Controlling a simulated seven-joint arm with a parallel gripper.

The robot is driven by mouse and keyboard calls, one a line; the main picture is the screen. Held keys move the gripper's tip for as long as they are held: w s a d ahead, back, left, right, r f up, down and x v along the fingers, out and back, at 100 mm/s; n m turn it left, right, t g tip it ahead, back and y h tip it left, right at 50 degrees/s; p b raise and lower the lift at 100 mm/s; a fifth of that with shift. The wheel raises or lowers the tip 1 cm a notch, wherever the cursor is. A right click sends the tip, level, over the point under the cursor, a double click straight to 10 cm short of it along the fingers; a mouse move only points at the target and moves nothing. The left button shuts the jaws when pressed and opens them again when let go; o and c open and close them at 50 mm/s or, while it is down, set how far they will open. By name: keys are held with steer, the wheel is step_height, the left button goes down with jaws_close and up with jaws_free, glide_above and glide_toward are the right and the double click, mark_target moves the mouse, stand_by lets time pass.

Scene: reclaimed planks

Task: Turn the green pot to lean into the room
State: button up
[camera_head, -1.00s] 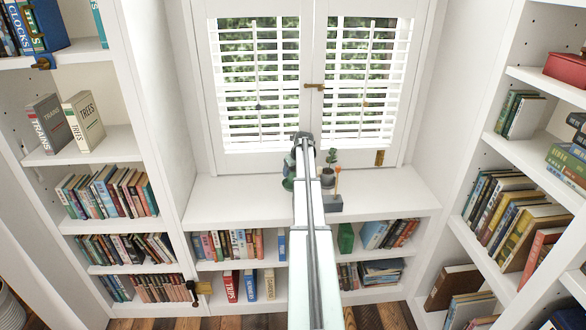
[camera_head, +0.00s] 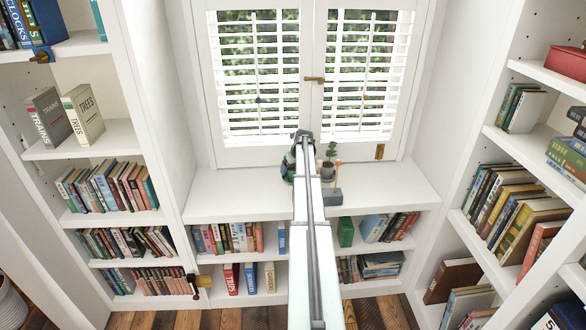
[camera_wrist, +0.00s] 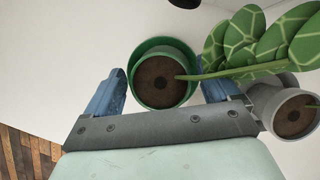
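The green pot (camera_wrist: 163,45) shows in the wrist view with brown soil. A patterned green plant (camera_wrist: 265,45) has its stem at the pot's soil and spreads to the right. My gripper (camera_wrist: 162,85) has its blue fingers apart, one on each side of the pot, with narrow gaps that look clear; firm contact cannot be seen. In the head view, part of the green pot (camera_head: 288,170) shows on the window shelf, left of my arm, which hides the rest and my fingers.
A grey pot (camera_wrist: 292,112) stands close beyond my right finger; it also shows in the head view (camera_head: 327,172). A grey block (camera_head: 331,196) sits in front of it. Shuttered windows (camera_head: 313,100) rise behind. The white shelf top (camera_head: 235,195) is clear at both sides.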

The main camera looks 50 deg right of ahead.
stand_by(0.3)
steer(key=v, duration=1.3)
steer(key=shift+s+r, duration=0.1)
steer(key=shift+r, duration=0.3)
